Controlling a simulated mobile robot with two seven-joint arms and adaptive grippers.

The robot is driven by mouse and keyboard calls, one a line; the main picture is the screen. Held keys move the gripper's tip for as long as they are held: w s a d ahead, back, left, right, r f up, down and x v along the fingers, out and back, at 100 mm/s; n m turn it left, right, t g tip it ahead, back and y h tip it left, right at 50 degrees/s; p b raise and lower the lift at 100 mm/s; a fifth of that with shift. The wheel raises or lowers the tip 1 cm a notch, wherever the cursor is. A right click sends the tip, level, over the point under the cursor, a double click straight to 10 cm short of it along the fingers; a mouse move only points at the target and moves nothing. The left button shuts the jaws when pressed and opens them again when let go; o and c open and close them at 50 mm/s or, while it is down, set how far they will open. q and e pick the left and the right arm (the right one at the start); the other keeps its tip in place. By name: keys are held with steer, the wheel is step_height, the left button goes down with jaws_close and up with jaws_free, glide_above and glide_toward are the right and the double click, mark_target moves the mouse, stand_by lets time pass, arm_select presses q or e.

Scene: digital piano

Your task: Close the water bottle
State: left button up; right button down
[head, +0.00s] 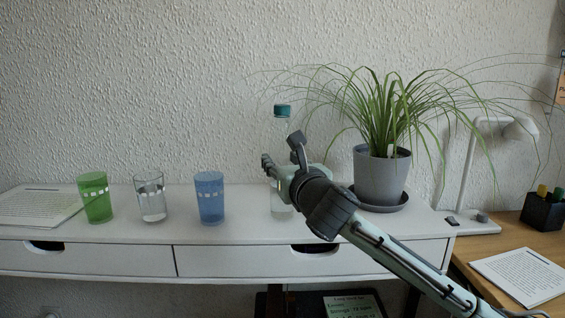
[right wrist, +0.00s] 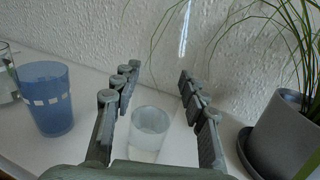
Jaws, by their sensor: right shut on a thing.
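The clear water bottle (head: 281,126) stands upright on the white desk, with a teal cap (head: 282,110) at its top. I cannot tell whether the cap is fully tightened. My right gripper (head: 281,152) is at the middle of the bottle and hides part of it. It is shut on the bottle, with one finger on each side, as the right wrist view (right wrist: 157,78) also shows. In that view a pale round part, seemingly the bottle's lower end (right wrist: 150,130), shows between the fingers; the cap is not visible there. My left gripper is not in view.
On the white desk (head: 120,233) left of the bottle stand a green cup (head: 95,198), a clear glass with water (head: 151,200) and a blue cup (head: 210,198). A potted plant (head: 382,176) on a dark saucer is close on the right, its leaves overhanging.

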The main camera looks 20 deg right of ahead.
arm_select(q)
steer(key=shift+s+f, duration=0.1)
arm_select(e)
steer(key=c, duration=0.8)
jaws_free()
steer(key=shift+f, duration=0.2)
steer(key=shift+c, duration=0.2)
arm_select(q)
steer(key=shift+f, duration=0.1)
arm_select(e)
steer(key=shift+r, duration=0.25)
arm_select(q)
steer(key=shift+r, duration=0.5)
arm_select(e)
steer(key=s, duration=1.2)
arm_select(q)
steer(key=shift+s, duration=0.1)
arm_select(e)
steer(key=shift+a+f, duration=0.1)
steer(key=shift+f, duration=0.05)
